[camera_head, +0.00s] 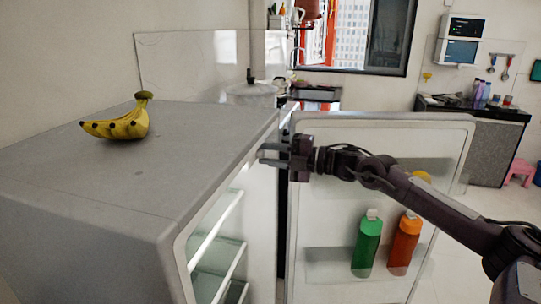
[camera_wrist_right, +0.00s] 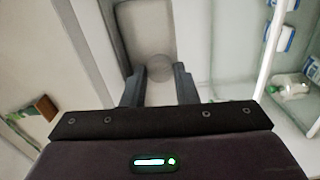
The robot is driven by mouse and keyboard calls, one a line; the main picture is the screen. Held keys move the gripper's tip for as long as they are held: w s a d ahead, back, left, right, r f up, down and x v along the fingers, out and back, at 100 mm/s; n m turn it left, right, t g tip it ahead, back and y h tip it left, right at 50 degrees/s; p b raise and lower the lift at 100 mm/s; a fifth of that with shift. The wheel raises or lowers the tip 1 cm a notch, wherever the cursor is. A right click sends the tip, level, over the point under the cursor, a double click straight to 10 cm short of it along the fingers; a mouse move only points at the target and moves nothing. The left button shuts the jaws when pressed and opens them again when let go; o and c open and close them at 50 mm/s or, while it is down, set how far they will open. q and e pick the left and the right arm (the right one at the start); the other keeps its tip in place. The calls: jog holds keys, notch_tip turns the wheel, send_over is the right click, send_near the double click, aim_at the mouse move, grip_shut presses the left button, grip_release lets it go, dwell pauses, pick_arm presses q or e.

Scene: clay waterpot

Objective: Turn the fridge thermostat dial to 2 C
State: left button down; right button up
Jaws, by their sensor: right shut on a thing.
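The grey fridge (camera_head: 130,190) stands at the left with its door (camera_head: 330,200) open to the right. My right gripper (camera_head: 265,155) reaches across the door to the fridge's upper opening edge. In the right wrist view its fingers (camera_wrist_right: 160,82) sit on either side of a round, pale dial (camera_wrist_right: 158,66) and are shut on it. The dial is on a rounded grey panel (camera_wrist_right: 143,25). No dial marks or numbers can be read. The dial is not visible in the head view. My left gripper is not in view.
Bananas (camera_head: 120,124) lie on the fridge top. A green bottle (camera_head: 366,245) and an orange bottle (camera_head: 404,245) stand in the door shelf below my right arm. Glass shelves (camera_head: 218,255) show inside the fridge.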

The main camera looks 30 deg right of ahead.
jog(key=m+p, duration=0.1)
jog(key=m, duration=0.4)
jog(key=shift+m, duration=0.3)
dwell(0.4)
jog(key=o, duration=1)
